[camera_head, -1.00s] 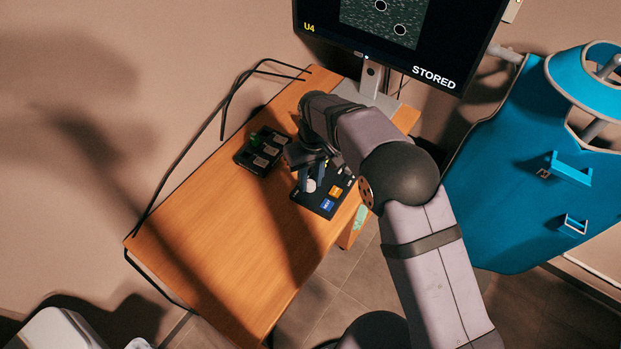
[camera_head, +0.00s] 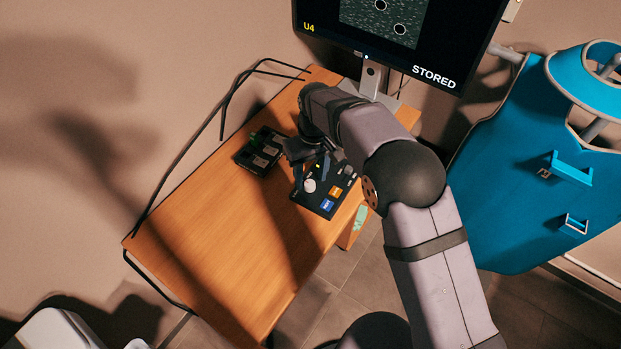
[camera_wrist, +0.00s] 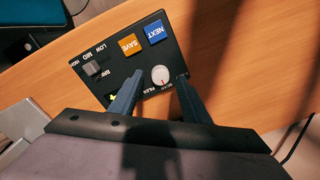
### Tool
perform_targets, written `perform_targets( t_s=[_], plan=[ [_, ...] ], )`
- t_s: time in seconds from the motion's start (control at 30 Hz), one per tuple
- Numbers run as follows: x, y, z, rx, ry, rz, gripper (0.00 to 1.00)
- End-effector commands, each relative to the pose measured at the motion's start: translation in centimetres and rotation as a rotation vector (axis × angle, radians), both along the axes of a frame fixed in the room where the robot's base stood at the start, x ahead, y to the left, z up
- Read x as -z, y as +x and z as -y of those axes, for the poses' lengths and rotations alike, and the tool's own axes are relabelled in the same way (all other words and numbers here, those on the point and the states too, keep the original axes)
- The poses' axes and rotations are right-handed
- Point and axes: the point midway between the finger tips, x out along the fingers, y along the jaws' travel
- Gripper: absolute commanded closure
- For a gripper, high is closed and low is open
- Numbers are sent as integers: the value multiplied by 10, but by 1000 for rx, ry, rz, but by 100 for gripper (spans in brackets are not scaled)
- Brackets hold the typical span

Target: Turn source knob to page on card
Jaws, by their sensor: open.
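The black control panel (camera_head: 325,196) lies on the desk. It carries a round white knob (camera_wrist: 160,76) with a red mark; the lettering beside it is too small to read fully. The white knob also shows in the head view (camera_head: 309,186). My gripper (camera_wrist: 159,80) is open, its two fingertips on either side of the white knob with visible gaps. It hangs over the panel in the head view (camera_head: 311,171). I cannot tell which thing is the card; a pale green piece (camera_head: 361,217) sits at the desk's side, its writing unreadable.
The panel also has a blue NEXT button (camera_wrist: 155,32), an orange SAVE button (camera_wrist: 128,45) and a grey selector (camera_wrist: 92,68) near LOW, MID and HIGH. A black box (camera_head: 262,150) lies left of it. A monitor (camera_head: 385,40) reads U4 and STORED. The front desk top (camera_head: 220,235) is clear.

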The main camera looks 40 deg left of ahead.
Motion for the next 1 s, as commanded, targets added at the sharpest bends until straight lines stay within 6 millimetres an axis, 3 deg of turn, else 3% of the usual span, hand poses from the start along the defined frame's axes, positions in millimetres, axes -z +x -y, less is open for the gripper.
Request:
perform_targets(
  t_s=[0.4,1.0],
  plan=[
    [-50,3,1,1,1,0,57],
    [-57,4,4,5,0,1,57]
  ],
)
